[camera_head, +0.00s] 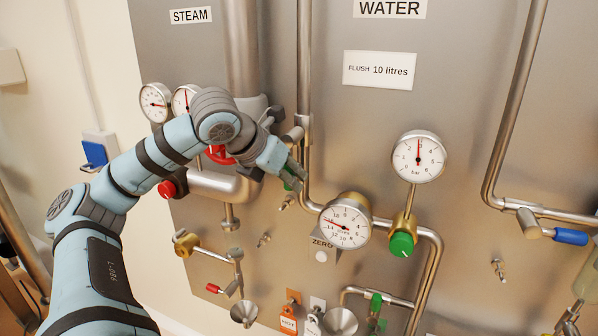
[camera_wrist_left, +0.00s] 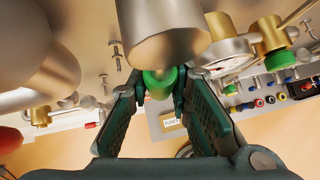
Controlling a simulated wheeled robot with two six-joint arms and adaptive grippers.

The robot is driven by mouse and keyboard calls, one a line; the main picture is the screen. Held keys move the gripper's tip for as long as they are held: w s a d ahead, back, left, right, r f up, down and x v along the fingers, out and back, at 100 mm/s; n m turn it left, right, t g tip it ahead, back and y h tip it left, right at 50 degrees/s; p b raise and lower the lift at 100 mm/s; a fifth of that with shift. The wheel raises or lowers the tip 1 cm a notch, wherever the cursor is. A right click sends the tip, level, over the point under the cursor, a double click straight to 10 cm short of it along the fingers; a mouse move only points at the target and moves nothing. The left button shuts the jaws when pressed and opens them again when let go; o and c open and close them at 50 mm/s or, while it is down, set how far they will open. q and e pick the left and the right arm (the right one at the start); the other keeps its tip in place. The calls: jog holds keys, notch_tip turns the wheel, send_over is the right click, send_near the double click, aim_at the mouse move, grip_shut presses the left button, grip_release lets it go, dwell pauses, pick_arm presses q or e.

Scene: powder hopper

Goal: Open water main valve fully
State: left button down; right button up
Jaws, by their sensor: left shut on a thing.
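The water main valve shows as a green handle (camera_wrist_left: 160,82) under a large metal body in the left wrist view. In the head view only a bit of green (camera_head: 288,185) shows beside my fingers, on the left of the WATER panel. My left gripper (camera_head: 291,176) is shut on this green handle. In the left wrist view its two dark fingers (camera_wrist_left: 158,92) stand on either side of the handle. The fingers and wrist hide most of the valve in the head view, so its turn angle cannot be told. My right gripper is not in view.
A litres gauge (camera_head: 345,220) and a green knob (camera_head: 401,244) under a bar gauge (camera_head: 418,157) are to the right. The red STEAM wheel (camera_head: 220,155) is partly behind my left arm. Steel pipes (camera_head: 304,80) run close to the gripper.

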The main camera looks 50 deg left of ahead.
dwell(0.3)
pick_arm(q)
jog(key=c, duration=1.5)
grip_release()
jog(key=shift+a, duration=0.1)
jog(key=shift+o, duration=0.2)
